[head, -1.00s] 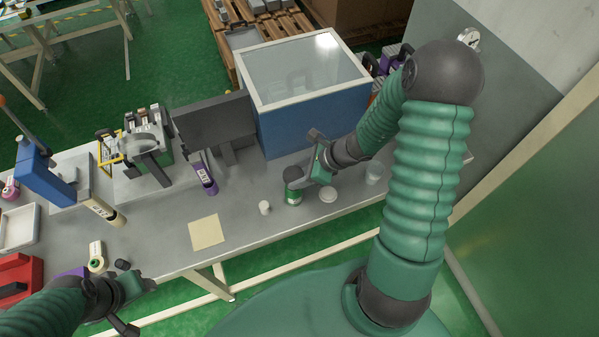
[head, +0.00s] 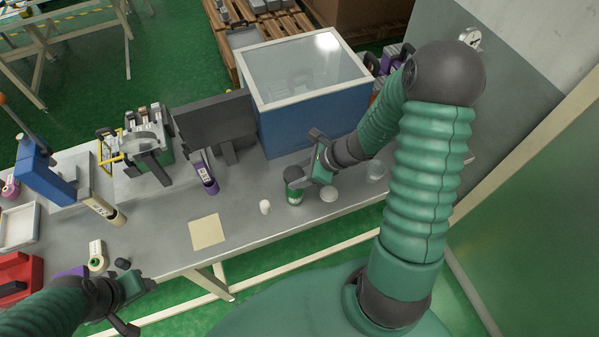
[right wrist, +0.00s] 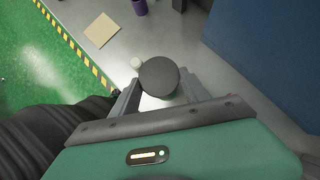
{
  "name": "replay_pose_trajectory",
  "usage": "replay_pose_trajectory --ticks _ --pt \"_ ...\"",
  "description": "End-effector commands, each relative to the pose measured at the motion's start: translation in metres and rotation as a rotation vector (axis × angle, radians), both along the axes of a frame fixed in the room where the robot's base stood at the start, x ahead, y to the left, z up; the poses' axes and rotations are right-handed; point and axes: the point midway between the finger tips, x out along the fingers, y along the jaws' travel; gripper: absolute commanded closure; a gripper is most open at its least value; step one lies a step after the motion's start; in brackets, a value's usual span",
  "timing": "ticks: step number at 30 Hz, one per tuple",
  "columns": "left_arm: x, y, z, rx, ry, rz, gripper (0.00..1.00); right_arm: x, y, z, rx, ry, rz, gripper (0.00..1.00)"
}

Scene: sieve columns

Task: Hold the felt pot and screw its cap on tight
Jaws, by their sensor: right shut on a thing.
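A small green pot (head: 295,197) stands upright on the bench in front of the blue box. Its round dark grey cap (head: 293,174) sits on top and shows from above as a dark disc in the right wrist view (right wrist: 159,77). My right gripper (head: 307,179) reaches in from the right and is shut on the cap, with one finger on each side of the disc. How tightly the cap is seated cannot be seen. My left gripper (head: 148,285) is at the lower left by the bench's front edge, far from the pot; its jaws are unclear.
A small white cylinder (head: 265,207) stands just left of the pot; a pale round dish (head: 328,194) and a clear cup (head: 376,171) are to its right. A beige sheet (head: 207,232) lies on bare bench. The blue box (head: 300,120) is close behind.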

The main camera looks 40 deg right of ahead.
Motion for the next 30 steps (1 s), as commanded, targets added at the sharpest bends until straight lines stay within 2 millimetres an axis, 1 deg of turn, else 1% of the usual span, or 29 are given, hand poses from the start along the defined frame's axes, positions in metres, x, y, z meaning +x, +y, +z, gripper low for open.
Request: replay_pose_trajectory --ticks 30 --pt "0.000 0.000 -0.013 0.000 0.000 0.000 0.48 0.000 0.000 -0.014 0.003 0.001 0.000 0.91"
